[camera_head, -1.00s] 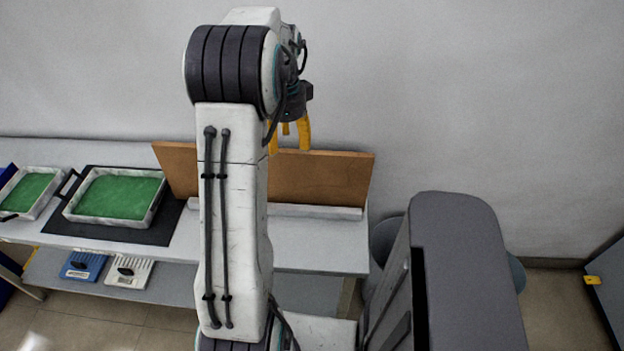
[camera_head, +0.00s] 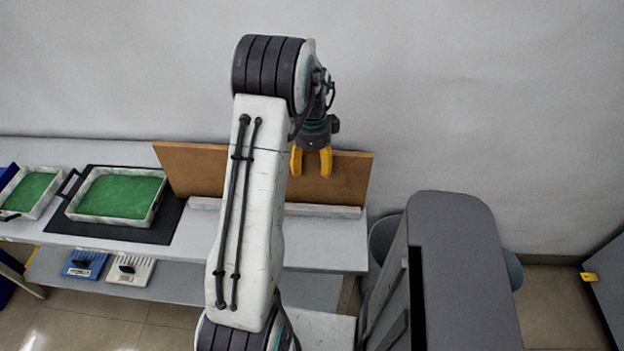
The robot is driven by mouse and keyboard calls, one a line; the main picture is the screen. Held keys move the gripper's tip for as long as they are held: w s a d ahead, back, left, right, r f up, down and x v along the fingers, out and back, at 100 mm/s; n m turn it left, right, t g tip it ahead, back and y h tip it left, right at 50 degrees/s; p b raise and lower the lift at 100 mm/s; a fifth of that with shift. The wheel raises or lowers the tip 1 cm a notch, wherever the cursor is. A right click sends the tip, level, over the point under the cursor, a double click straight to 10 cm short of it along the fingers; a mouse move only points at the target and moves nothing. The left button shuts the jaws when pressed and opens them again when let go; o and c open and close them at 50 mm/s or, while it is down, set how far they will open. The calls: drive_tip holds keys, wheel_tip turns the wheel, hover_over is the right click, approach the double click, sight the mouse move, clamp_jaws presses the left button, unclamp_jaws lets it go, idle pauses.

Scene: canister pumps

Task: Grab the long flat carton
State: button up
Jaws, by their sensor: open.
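My gripper (camera_head: 311,164) hangs with its yellow fingers pointing down, open and with nothing seen between them. In the picture it overlaps the brown upright panel (camera_head: 345,180) at the back of the table; the depth gap is hard to judge. A long, low, pale strip (camera_head: 335,211) lies along the foot of that panel, below my gripper in the picture. I cannot tell whether this strip is a carton or part of the stand. My arm hides part of the panel and table, and no other long flat carton shows clearly.
The grey table (camera_head: 335,255) has a green-floored tray (camera_head: 120,196) on a black mat (camera_head: 172,222) at left, and a smaller green tray (camera_head: 30,192) beyond. Blue (camera_head: 85,264) and white (camera_head: 130,269) items sit on the lower shelf. A bin (camera_head: 384,238) stands right of the table.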

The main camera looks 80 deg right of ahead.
drive_tip(key=shift+f, duration=0.3)
clamp_jaws()
idle(0.5)
